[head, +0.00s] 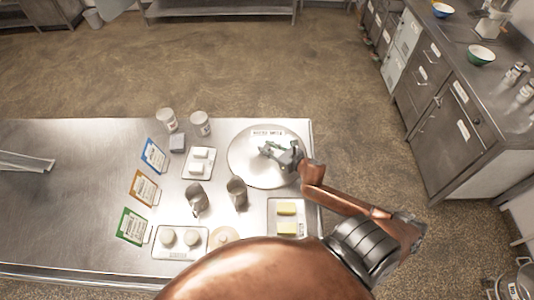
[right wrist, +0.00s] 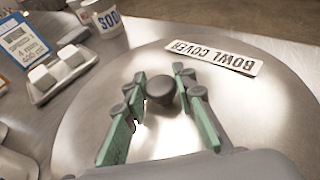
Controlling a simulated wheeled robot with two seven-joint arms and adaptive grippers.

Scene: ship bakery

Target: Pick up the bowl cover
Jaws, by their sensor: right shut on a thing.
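The bowl cover (head: 248,170) is a large round metal disc with a white "BOWL COVER" label and a dark central knob (right wrist: 160,89). It lies at the right end of the steel table. It fills much of the right wrist view (right wrist: 90,120). My right gripper (head: 267,149) is over its middle, reaching in from the right. In the right wrist view its green-padded fingers (right wrist: 159,76) stand on either side of the knob and are shut on it. Whether the disc's underside touches the table is hidden. My left gripper is out of view.
The table's right edge is close; open floor lies beyond.

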